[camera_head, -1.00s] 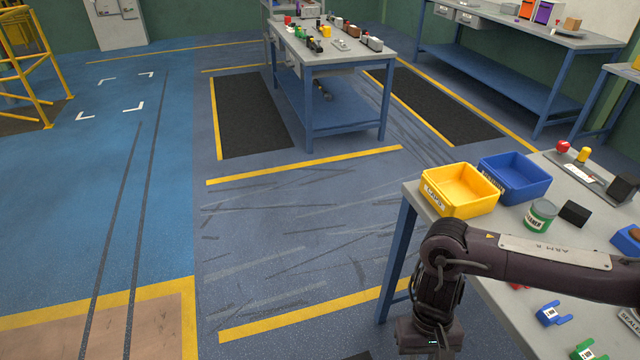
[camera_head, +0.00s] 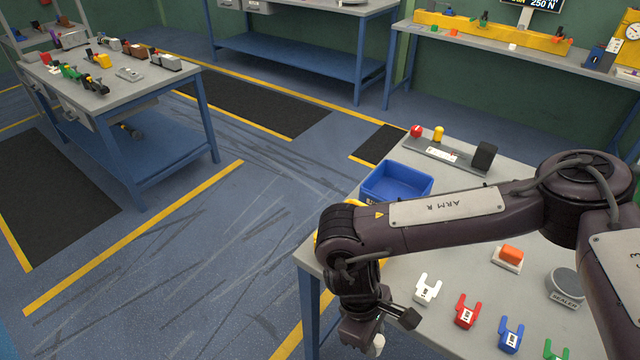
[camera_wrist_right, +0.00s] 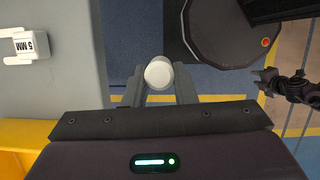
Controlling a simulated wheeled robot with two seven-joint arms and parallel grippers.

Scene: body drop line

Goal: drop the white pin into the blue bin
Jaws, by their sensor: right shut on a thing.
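My right gripper (camera_head: 374,346) hangs low at the table's near left edge, at the bottom of the head view. It is shut on the white pin (camera_head: 379,344). In the right wrist view the pin's round white end (camera_wrist_right: 158,73) sits between the two fingers, with floor behind it. The blue bin (camera_head: 396,182) stands on the table beyond my right forearm, its front partly covered by the arm. The pin is outside the bin and nearer to me. A small dark jointed part (camera_wrist_right: 285,85), apparently my left gripper, shows at the right wrist view's right; its jaws are unclear.
The yellow bin (camera_head: 318,238) is mostly hidden behind my right arm. A fixture tray (camera_head: 445,155) stands behind. Floor lies open left of the table.

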